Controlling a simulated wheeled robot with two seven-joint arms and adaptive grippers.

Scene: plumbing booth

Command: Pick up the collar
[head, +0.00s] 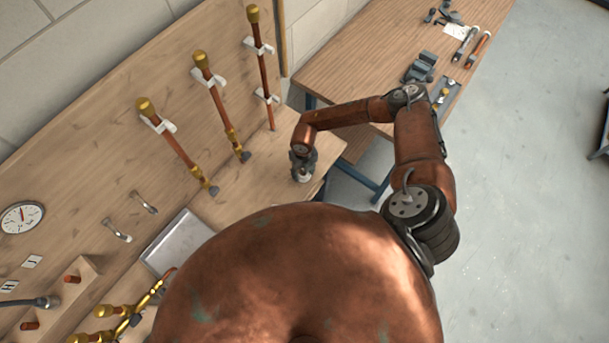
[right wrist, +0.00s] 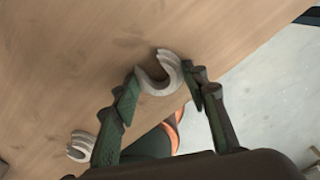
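The collar (right wrist: 160,83) appears to be the pale, C-shaped ring in the right wrist view. It sits between the two green-grey fingertips of my right gripper (right wrist: 162,78). The fingertips lie close against its left and right sides, but I cannot tell whether they press on it. I also cannot tell whether it rests on the wood or is just above it. In the head view my right gripper (head: 302,170) points down over the wooden bench, with a small pale part under its tip. My left gripper is not in view.
A second pale ring-like piece (right wrist: 79,146) lies left of the fingers, partly hidden. Copper pipes (head: 220,108) hang in white clips on the board. A grey tray (head: 176,241) and brass fittings (head: 125,315) are at lower left. A second bench (head: 345,60) holds tools, including a vise (head: 421,67).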

